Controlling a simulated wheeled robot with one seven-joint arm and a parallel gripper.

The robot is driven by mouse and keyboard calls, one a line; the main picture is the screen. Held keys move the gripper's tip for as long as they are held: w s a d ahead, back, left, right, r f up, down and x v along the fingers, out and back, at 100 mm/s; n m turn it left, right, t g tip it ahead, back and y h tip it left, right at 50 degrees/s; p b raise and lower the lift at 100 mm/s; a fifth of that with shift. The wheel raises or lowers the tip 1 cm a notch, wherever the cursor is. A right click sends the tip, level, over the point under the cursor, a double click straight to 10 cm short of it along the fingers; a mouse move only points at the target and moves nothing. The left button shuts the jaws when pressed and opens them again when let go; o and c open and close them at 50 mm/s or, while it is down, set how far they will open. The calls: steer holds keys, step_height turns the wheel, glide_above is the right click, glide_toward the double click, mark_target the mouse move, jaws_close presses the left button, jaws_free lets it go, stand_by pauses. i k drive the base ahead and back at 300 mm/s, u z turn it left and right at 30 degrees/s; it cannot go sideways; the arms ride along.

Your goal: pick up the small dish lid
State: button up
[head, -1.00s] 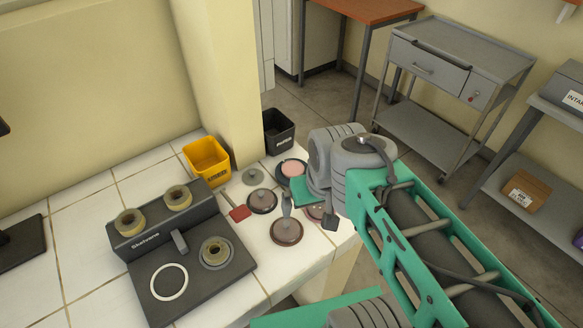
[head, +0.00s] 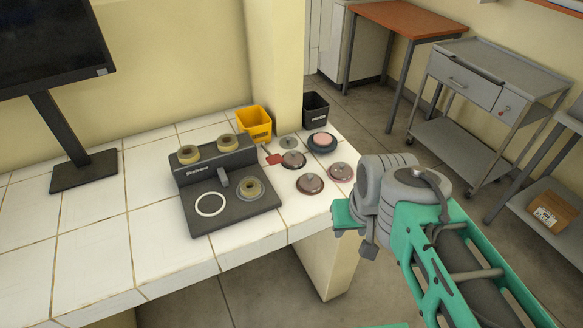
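Several small round dishes and lids stand at the right end of the white tiled bench; I cannot tell for sure which is the small dish lid. A flat grey disc with a small knob (head: 289,143) lies at the back. In front of it are a dark dish with a grey top (head: 293,160), a brown-red dish (head: 310,183) and a pinkish dish (head: 341,172). A dish with a pink top (head: 321,142) is at the back right. My gripper (head: 368,248) is right of and in front of the dishes, beyond the bench edge. Its fingers are mostly hidden by my wrist.
A dark device with tan rings (head: 230,190) stands left of the dishes. A small red piece (head: 273,159) lies beside them. A yellow bin (head: 255,124) and a black bin (head: 315,108) stand behind. A monitor (head: 60,60) is at the left. The front left tiles are clear.

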mark_target(288, 142)
steer(key=k, duration=0.25)
steer(key=z, duration=0.95)
steer(key=i, duration=0.85)
steer(key=u, duration=2.75)
steer(key=i, duration=0.5)
steer(key=z, duration=0.1)
